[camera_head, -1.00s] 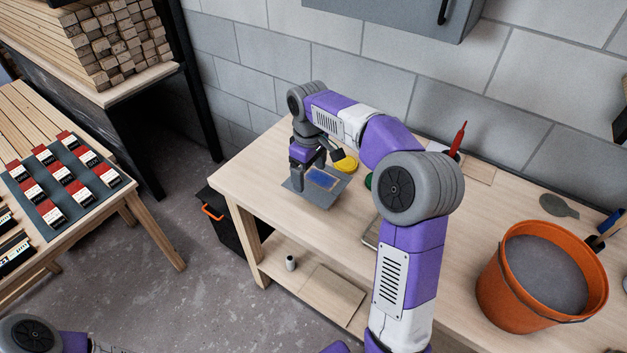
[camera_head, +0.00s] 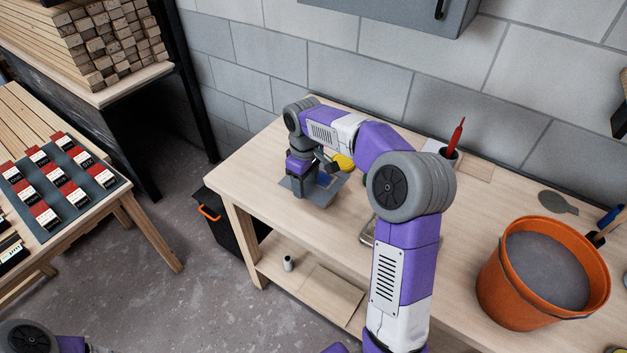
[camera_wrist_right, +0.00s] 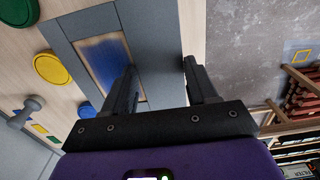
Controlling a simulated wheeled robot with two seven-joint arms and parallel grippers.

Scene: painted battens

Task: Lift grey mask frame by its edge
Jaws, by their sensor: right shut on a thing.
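The grey mask frame (camera_head: 322,201) lies on the workbench near its left end, partly hidden by my right gripper. In the right wrist view the frame (camera_wrist_right: 158,45) surrounds a window with a blue painted patch (camera_wrist_right: 103,58) on pale wood. My right gripper (camera_head: 305,192) points down at the frame's near left side. In the wrist view its two fingers (camera_wrist_right: 163,85) straddle the frame's edge strip, one over the window side and one at the outer edge, shut on it. I cannot tell if the frame is clear of the bench. My left gripper is out of view.
A yellow lid (camera_head: 344,162) lies just behind the frame; a green lid (camera_wrist_right: 12,72) also shows in the wrist view. An orange bucket (camera_head: 545,275) and a red-handled tool (camera_head: 457,135) stand farther right on the workbench (camera_head: 245,175). The bench's left corner is bare.

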